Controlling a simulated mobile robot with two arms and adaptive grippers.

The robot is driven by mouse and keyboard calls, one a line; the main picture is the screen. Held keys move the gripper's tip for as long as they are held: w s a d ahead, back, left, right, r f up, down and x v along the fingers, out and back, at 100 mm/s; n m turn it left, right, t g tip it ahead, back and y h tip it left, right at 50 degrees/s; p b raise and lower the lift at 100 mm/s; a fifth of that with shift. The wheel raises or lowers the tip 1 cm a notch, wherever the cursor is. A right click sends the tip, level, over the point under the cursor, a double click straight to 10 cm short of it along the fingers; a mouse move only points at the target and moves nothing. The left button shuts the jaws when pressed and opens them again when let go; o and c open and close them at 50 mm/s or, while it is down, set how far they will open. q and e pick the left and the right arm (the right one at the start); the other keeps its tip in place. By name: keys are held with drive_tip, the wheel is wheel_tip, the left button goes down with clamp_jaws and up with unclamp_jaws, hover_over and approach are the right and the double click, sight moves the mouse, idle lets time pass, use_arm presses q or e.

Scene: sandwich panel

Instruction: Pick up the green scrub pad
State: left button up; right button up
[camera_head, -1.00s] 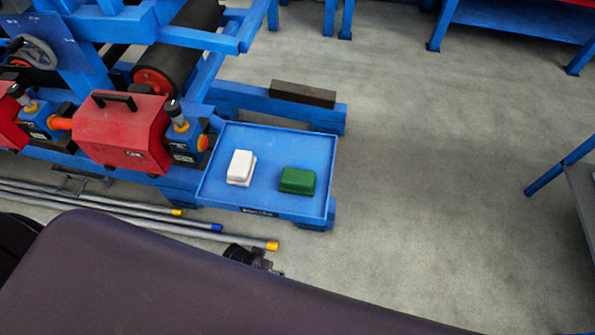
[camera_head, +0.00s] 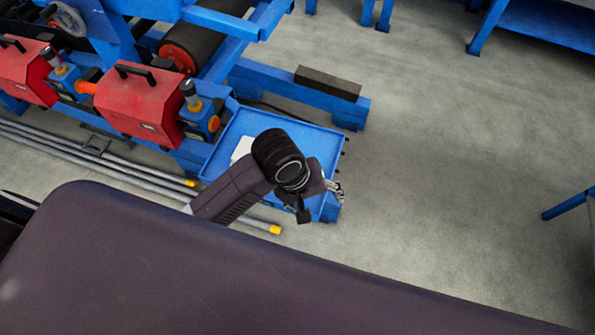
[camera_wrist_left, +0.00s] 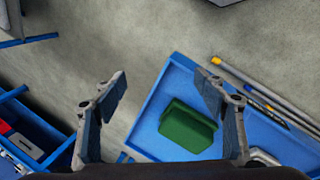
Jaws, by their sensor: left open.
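The green scrub pad (camera_wrist_left: 187,127) lies on the blue tray (camera_wrist_left: 148,118) in the left wrist view, beside the right-hand finger. In the head view my left arm hides the pad. My left gripper (camera_wrist_left: 160,86) is open and empty, with the tray's edge between its fingers and bare floor beyond. The pad lies to the right of the middle of the gap and is apart from the fingers. In the head view the gripper (camera_head: 337,189) shows at the tray's right edge, partly hidden by the wrist. My right gripper is not in view.
A white pad (camera_head: 241,149) lies on the tray, partly behind my arm. Red machine boxes (camera_head: 137,104) and a roller frame stand left of the tray. Metal rods with coloured ends (camera_head: 274,229) lie near the tray's front.

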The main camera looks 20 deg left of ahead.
use_arm(q)
drive_tip(key=w+n, duration=0.1)
drive_tip(key=n, duration=0.1)
drive_tip(key=w+r+n+y, duration=0.1)
drive_tip(key=w+n, duration=0.1)
drive_tip(key=shift+r+g, duration=0.2)
drive_tip(key=shift+g, duration=0.2)
drive_tip(key=w+a+r+n+y, duration=0.1)
drive_tip(key=a+n, duration=0.1)
drive_tip(key=w+a+r+n+y, duration=0.1)
drive_tip(key=w+a+n, duration=0.1)
drive_tip(key=n, duration=0.1)
drive_tip(key=w+a+r+n+g+y, duration=0.1)
drive_tip(key=a+n, duration=0.1)
drive_tip(key=shift+w+a+n, duration=0.25)
drive_tip(key=shift+a+n, duration=0.15)
drive_tip(key=shift+a+y, duration=0.2)
drive_tip(key=shift+y, duration=0.1)
drive_tip(key=shift+w+a+f+p, duration=0.1)
drive_tip(key=shift+f+p, duration=0.3)
drive_tip(key=shift+f, duration=1.5)
drive_tip(key=shift+w+a+f+p, duration=0.1)
drive_tip(key=shift+f+p, duration=0.3)
drive_tip(key=shift+f, duration=1.5)
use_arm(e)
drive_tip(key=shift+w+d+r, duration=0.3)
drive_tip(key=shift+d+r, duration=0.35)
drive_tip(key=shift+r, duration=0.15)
